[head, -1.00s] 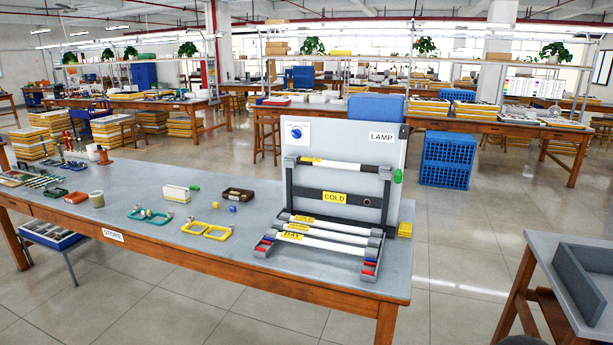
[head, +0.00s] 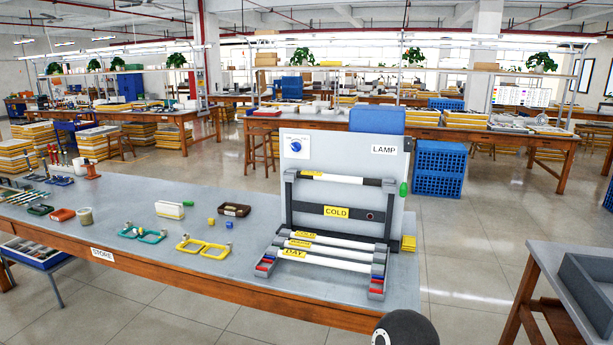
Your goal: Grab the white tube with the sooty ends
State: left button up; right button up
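The white tube with dark, sooty-looking ends (head: 340,178) sits level across the upper holders of the grey lamp panel (head: 345,152), above the yellow COLD label (head: 337,211). Below it, several cleaner white tubes (head: 335,262) lie in a dark rack (head: 376,284) at the panel's foot, with yellow labels; the front one reads DAY. Neither of my grippers is in view. A dark rounded part, probably of my arm, shows at the bottom edge, right of centre.
The panel stands at the right end of a long grey bench (head: 215,275). A side table with a grey tray (head: 590,285) is at right, with open floor between.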

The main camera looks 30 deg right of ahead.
aim_at(306, 174)
jog(key=z, duration=0.2)
jog(key=i, duration=1.15)
jog(key=z, duration=0.75)
